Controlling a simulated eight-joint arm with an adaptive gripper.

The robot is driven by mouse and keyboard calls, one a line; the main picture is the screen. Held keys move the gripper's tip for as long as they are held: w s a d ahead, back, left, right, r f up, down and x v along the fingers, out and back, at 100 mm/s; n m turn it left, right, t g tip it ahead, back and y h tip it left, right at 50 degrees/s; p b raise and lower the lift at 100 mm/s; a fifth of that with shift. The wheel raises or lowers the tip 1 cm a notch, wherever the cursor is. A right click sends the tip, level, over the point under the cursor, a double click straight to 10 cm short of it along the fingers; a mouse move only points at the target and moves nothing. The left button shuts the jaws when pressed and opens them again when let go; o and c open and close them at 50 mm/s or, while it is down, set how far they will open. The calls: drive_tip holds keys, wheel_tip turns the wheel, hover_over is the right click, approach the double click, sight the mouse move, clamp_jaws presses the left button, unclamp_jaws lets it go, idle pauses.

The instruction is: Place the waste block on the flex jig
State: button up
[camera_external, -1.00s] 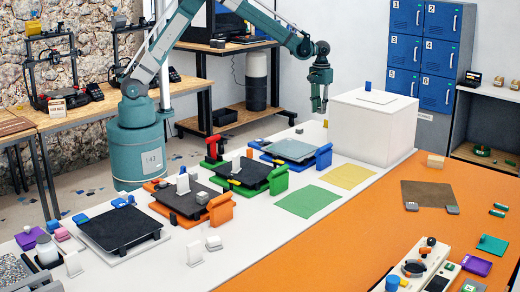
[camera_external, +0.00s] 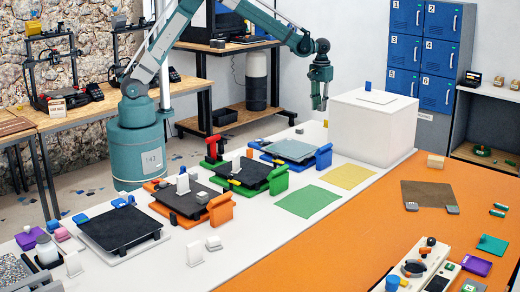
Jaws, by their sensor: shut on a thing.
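My gripper (camera_external: 319,103) is in the air at the centre right, in front of the left side of the white box. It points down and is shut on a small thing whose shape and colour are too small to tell. I cannot tell for sure which piece is the waste block. No label names the flex jig. The jigs in the row are an orange-framed one (camera_external: 220,210), a green-framed one (camera_external: 278,181) and a blue-framed one (camera_external: 323,158), each with a plate. A small grey block (camera_external: 202,197) is on the orange jig.
The white box (camera_external: 372,128) stands right of my gripper. A green mat (camera_external: 308,201) and a yellow mat (camera_external: 347,176) lie flat and empty. A black plate (camera_external: 120,229) lies at the front left. A control panel (camera_external: 420,270) sits at the front right.

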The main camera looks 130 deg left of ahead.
drive_tip(key=shift+d, duration=0.1)
drive_tip(key=w+d, duration=0.2)
drive_tip(key=d, duration=1.1)
drive_tip(key=s+d+f, duration=0.1)
drive_tip(key=s+d, duration=0.2)
drive_tip(key=d, duration=0.9)
drive_tip(key=s+d+f, duration=0.1)
drive_tip(key=s+d, duration=0.2)
drive_tip(key=d, duration=0.9)
drive_tip(key=s+d+f+n, duration=0.1)
drive_tip(key=s+d, duration=0.2)
drive_tip(key=d, duration=0.8)
drive_tip(key=shift+s+d+f, duration=0.15)
drive_tip(key=shift+s+d, duration=0.25)
drive_tip(key=shift+f+b, duration=0.45)
drive_tip(key=shift+f, duration=2.45)
drive_tip(key=shift+f, duration=0.1)
drive_tip(key=shift+f, duration=2)
